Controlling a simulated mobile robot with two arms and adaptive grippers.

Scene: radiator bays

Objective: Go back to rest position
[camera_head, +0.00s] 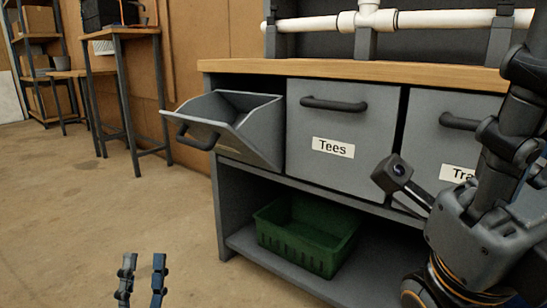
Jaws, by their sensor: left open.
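My left gripper (143,264) shows at the bottom left, pointing up in the picture. Its two dark fingers are apart with only bare floor between them, and it touches nothing. My right arm (507,135) fills the right edge, in front of the right part of the workbench. A small camera on it sticks out to the left. The fingers of the right gripper cannot be made out.
A grey workbench with a wooden top (350,70) has a tilted-open bin (259,128) at its left, sticking out. The "Tees" bin (340,120) and the bin beside it (448,140) are shut. A green crate (308,240) sits on the lower shelf.

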